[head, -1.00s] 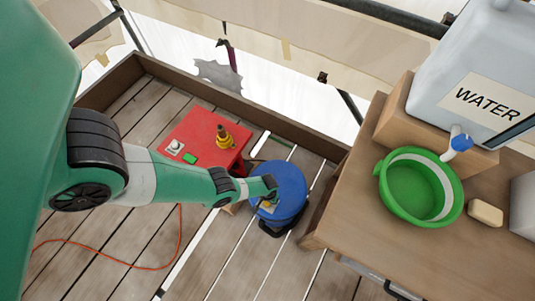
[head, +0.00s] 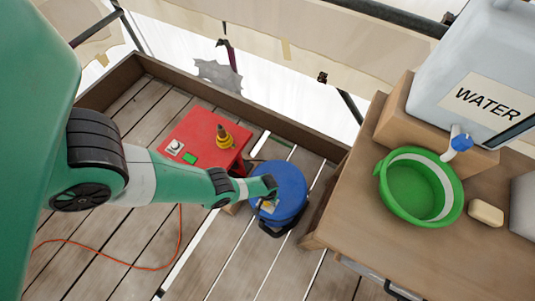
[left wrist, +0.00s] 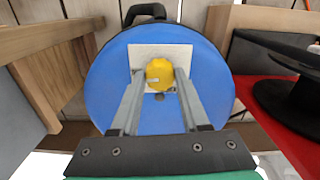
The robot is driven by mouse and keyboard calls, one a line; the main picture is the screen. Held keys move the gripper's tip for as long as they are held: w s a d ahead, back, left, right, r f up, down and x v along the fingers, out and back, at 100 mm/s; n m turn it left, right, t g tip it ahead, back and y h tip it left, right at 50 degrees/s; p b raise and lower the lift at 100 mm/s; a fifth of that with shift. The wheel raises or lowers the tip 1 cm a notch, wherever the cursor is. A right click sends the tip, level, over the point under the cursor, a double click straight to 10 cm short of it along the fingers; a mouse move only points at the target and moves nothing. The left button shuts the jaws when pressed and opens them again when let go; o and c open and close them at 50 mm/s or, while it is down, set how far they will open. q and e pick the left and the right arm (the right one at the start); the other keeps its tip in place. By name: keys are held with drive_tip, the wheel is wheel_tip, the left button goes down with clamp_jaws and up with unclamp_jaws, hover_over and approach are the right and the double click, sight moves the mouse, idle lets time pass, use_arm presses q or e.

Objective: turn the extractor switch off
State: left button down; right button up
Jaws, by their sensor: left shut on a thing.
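The extractor (head: 287,191) is a blue round-topped unit on the deck, with a black base and handle. Its blue top fills the middle of the left wrist view (left wrist: 105,88). A yellow switch knob (left wrist: 160,73) sits on a pale square plate (left wrist: 140,55) on that top. My left gripper (left wrist: 160,84) has its two fingers on either side of the yellow knob, shut on it. In the head view my left gripper (head: 268,198) is over the extractor top and hides most of the switch. The switch's on or off marking cannot be read. My right gripper is not in view.
A red table (head: 205,140) with a yellow and dark finial (head: 223,136), a green block (head: 190,158) and a small white-knobbed box (head: 175,147) stands beside the extractor. A wooden bench (head: 350,210) with a green basin (head: 412,190) is at right. An orange cable (head: 150,266) lies on the deck.

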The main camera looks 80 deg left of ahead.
use_arm(q)
drive_tip(key=n, duration=0.8)
drive_tip(key=shift+n+b, duration=0.35)
drive_tip(key=shift+n, duration=0.05)
drive_tip(key=n, duration=0.4)
drive_tip(key=shift+n, duration=2)
drive_tip(key=shift+c, duration=2)
unclamp_jaws()
drive_tip(key=shift+r, duration=0.1)
